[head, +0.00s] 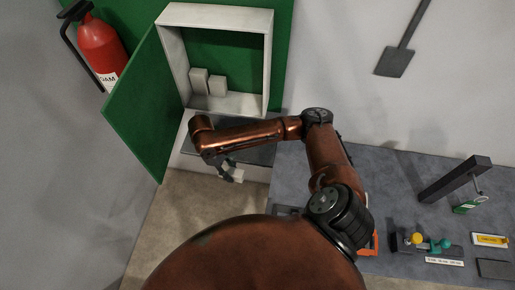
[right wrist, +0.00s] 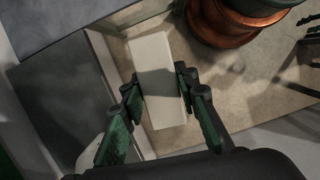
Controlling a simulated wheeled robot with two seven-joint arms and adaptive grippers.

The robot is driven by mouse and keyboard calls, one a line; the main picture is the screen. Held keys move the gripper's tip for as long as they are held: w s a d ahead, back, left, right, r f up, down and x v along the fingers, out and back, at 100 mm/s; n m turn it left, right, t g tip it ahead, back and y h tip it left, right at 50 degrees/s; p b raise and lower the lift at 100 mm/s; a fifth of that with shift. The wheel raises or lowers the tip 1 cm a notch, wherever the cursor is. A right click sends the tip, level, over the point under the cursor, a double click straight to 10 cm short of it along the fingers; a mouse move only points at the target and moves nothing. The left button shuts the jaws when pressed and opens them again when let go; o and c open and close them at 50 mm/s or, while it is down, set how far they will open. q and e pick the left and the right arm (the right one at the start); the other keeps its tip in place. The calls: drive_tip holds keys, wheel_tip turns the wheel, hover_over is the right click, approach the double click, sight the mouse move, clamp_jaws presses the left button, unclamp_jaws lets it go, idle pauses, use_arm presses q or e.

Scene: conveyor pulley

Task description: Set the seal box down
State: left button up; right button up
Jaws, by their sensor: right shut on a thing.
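The seal box, a plain white oblong block, is between the fingers of my right gripper (head: 226,167). The box (head: 236,176) shows only in part in the head view, below the gripper. In the right wrist view the box (right wrist: 155,55) lies lengthwise between both fingers of the gripper (right wrist: 158,88), which is shut on it. The box is held in the air over the beige floor, beside a grey surface (right wrist: 55,85). My left gripper is in neither view.
An open white cabinet (head: 268,60) with a green door (head: 145,105) holds two pale boxes (head: 208,83). A fire extinguisher (head: 100,45) hangs at left. A grey bench (head: 400,180) at right bears a black bracket (head: 455,180) and small parts.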

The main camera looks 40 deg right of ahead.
drive_tip(key=f+n, duration=0.1)
drive_tip(key=s+d+f+n+p, duration=0.1)
drive_tip(key=s+d+f+n, duration=0.1)
drive_tip(key=shift+f+t+h, duration=0.2)
drive_tip(key=shift+t+h, duration=0.1)
drive_tip(key=shift+h, duration=0.1)
wheel_tip(320, 180, down, 2)
drive_tip(key=s+d+n+p, duration=0.1)
drive_tip(key=d+n, duration=0.1)
drive_tip(key=n, duration=0.1)
hover_over(255, 150)
drive_tip(key=a, duration=0.1)
wheel_tip(255, 150, down, 3)
drive_tip(key=shift+f+t+p, duration=0.1)
drive_tip(key=shift+t+p, duration=0.2)
drive_tip(key=shift+p, duration=0.05)
wheel_tip(255, 150, down, 4)
drive_tip(key=shift+r, duration=0.2)
drive_tip(key=shift+w+d+f, duration=0.15)
drive_tip(key=shift+f, duration=0.15)
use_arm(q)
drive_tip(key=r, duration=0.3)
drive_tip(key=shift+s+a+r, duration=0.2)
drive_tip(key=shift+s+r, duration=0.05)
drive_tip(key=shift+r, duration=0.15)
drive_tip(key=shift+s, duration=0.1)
